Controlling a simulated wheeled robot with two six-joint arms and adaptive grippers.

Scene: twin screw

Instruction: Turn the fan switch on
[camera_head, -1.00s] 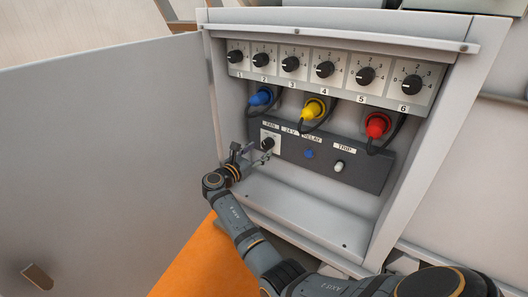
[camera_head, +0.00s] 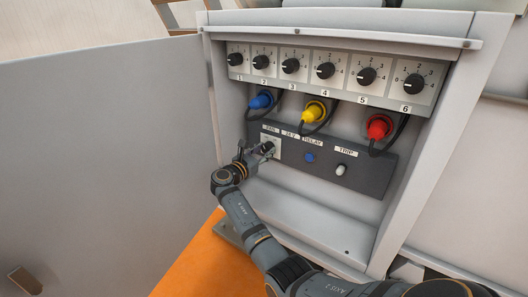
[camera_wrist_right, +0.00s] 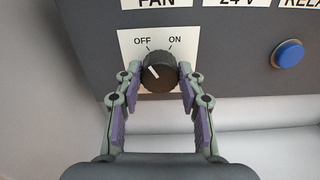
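The fan switch (camera_wrist_right: 158,72) is a black round knob on a white plate marked OFF and ON, under the FAN label. Its white mark points up-left, toward OFF. In the head view the switch (camera_head: 267,147) sits at the left end of the dark panel, partly hidden by my gripper. My right gripper (camera_wrist_right: 160,73) has one fingertip on each side of the knob, and both appear to touch it. In the head view my right gripper (camera_head: 258,152) reaches the switch from the lower left. My left gripper is not in view.
The dark panel (camera_head: 370,176) also has a blue button (camera_head: 309,157) and a TRIP toggle (camera_head: 340,170). Blue (camera_head: 261,99), yellow (camera_head: 314,111) and red (camera_head: 379,127) plugs with cables hang above it. The open cabinet door (camera_head: 110,140) stands close on the left.

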